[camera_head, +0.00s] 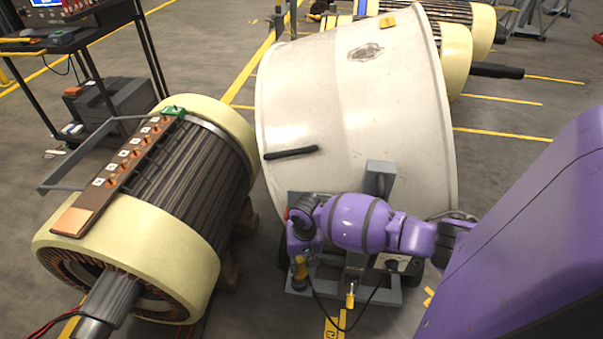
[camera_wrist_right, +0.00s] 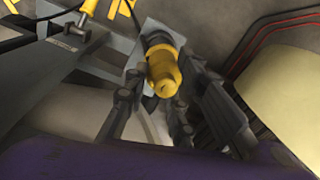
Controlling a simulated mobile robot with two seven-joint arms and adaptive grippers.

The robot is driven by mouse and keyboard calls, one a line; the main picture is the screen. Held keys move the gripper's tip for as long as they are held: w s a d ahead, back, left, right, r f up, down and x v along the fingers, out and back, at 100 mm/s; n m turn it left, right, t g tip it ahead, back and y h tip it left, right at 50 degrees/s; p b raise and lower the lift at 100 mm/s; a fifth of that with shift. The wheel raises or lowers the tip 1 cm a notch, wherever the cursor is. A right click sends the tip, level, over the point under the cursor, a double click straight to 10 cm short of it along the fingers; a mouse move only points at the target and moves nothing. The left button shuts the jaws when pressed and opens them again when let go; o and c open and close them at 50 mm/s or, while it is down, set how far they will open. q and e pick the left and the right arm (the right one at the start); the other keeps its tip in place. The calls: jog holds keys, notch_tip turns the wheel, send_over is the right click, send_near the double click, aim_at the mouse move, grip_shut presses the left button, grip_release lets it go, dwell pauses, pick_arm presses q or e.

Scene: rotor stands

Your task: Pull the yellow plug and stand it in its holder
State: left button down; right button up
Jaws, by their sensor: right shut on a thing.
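The yellow plug (camera_head: 300,269) shows below my right wrist in the head view, low at the front left of the grey stand. In the right wrist view the yellow plug (camera_wrist_right: 163,72) has a dark collar and lies between the two dark fingers. My right gripper (camera_wrist_right: 155,100) is shut on it; in the head view the gripper (camera_head: 300,258) is mostly hidden by my purple wrist. A grey plate (camera_wrist_right: 152,30) shows behind the plug; I cannot tell whether the plug is seated there. I cannot make out the holder for certain. My left gripper is not in view.
A large cream drum (camera_head: 350,110) stands on the grey stand (camera_head: 330,283). A copper-wound rotor (camera_head: 190,180) stands close on the left. A black cable (camera_head: 335,322) loops at the front, near a small yellow piece (camera_head: 350,299). A dark cart (camera_head: 110,95) stands at the upper left.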

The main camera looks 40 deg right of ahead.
jog(key=shift+f, duration=0.2)
jog(key=shift+f, duration=0.15)
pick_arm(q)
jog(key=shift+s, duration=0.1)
pick_arm(e)
jog(key=shift+f, duration=0.1)
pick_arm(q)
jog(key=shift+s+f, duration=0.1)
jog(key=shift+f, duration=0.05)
pick_arm(e)
jog(key=shift+f, duration=0.2)
jog(key=shift+f, duration=0.35)
jog(key=shift+f, duration=0.2)
dwell(0.5)
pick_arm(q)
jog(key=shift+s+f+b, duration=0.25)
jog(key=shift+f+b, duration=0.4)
pick_arm(e)
jog(key=shift+f, duration=1.1)
